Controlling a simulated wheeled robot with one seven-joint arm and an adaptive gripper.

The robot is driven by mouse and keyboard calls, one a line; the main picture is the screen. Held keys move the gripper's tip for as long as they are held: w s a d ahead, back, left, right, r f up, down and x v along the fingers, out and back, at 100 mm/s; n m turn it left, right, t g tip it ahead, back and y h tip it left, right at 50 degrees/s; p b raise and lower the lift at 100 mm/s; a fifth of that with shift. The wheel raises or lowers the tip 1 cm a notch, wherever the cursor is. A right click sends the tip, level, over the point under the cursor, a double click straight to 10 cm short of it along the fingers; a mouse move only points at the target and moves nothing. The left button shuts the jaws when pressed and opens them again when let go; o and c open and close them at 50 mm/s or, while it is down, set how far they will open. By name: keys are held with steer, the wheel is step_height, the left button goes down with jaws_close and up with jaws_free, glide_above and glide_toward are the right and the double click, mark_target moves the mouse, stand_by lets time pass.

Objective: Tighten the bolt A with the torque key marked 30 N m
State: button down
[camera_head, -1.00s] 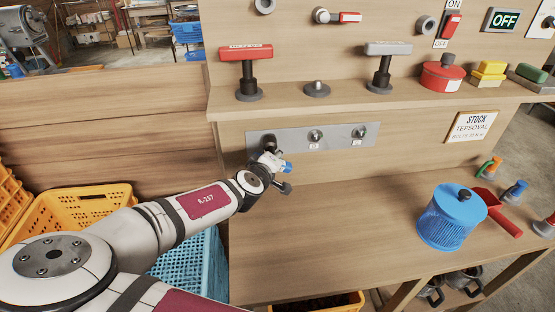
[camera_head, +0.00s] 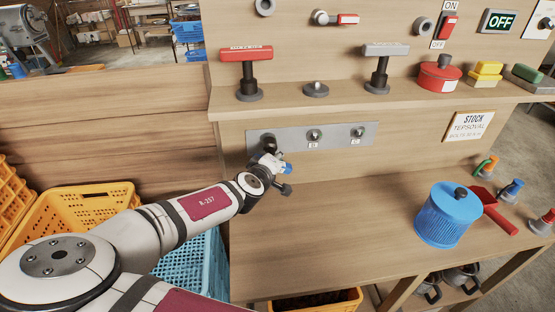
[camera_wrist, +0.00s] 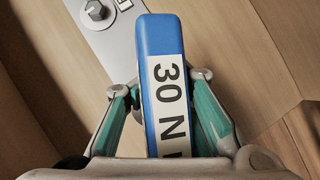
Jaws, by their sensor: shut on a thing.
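My gripper (camera_head: 270,166) is at the left end of a grey metal plate (camera_head: 294,135) on the bench's back panel. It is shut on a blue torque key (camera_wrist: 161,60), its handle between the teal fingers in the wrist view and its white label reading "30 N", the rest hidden. The key's dark socket end (camera_head: 268,146) meets the plate at the leftmost place; bolt A is hidden there, and I cannot tell how fully the socket sits on it. Bolt B (camera_head: 314,134) and bolt C (camera_head: 359,132) are bare to the right.
A red T-handled key (camera_head: 246,55) and a grey one (camera_head: 385,50) stand on the shelf above, with an empty holder (camera_head: 316,89) between them. A blue canister (camera_head: 447,218) and a red scoop (camera_head: 497,215) are on the right of the bench. The bench's middle is clear.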

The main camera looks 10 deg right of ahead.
steer(key=shift+a+f+n+g+y+p, duration=0.1)
steer(key=shift+f+n+g+y+p, duration=0.3)
steer(key=shift+p, duration=0.35)
stand_by(0.4)
steer(key=shift+r, duration=0.3)
stand_by(0.5)
steer(key=shift+w, duration=0.2)
steer(key=shift+w, duration=0.35)
steer(key=shift+w, duration=0.75)
steer(key=shift+s+m+y, duration=0.1)
steer(key=shift+m+y, duration=0.2)
steer(key=shift+y, duration=0.1)
steer(key=shift+a+f+m+g+y+p, duration=0.2)
steer(key=shift+m+y+p, duration=0.2)
steer(key=shift+m+y, duration=0.25)
steer(key=shift+a+f+m+g+y+p, duration=0.15)
steer(key=shift+m+y+p, duration=0.25)
steer(key=shift+m+y, duration=0.25)
